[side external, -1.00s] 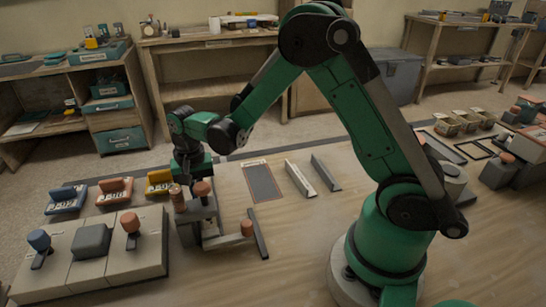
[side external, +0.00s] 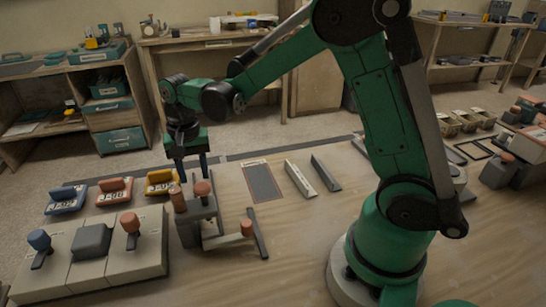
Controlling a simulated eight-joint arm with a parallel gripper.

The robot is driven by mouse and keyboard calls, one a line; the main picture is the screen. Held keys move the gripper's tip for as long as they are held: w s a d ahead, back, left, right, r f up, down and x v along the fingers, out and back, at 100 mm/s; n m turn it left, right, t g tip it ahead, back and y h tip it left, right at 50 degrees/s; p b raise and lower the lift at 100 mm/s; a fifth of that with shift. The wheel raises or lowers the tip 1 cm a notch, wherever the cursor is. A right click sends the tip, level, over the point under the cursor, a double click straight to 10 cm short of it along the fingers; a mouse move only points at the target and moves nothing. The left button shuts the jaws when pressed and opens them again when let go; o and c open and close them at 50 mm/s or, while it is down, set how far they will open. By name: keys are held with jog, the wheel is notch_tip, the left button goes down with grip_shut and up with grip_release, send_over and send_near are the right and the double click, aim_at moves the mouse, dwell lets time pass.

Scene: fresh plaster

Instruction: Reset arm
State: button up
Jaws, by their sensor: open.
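My gripper (side external: 193,168) points down above the table, just behind and above a grey fixture (side external: 200,212) with terracotta knobs. Its two dark fingers show apart and nothing shows between them. They look clear of the fixture's knobs, though the exact gap is hard to judge from this angle. My green arm reaches across from its round base at the right.
Blue (side external: 66,199), red (side external: 115,191) and yellow (side external: 161,182) labelled holders stand left of the gripper. A grey block panel with knobs (side external: 92,245) lies in front of them. A dark mat (side external: 262,182) and two bars (side external: 300,178) lie to the right. The table's front middle is clear.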

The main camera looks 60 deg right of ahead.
jog(key=s+a+r+n+t, duration=0.1)
jog(key=s+r+n+t, duration=0.6)
jog(key=s, duration=0.3)
jog(key=shift+r+n, duration=0.2)
jog(key=shift+n, duration=0.7)
jog(key=shift+s, duration=0.1)
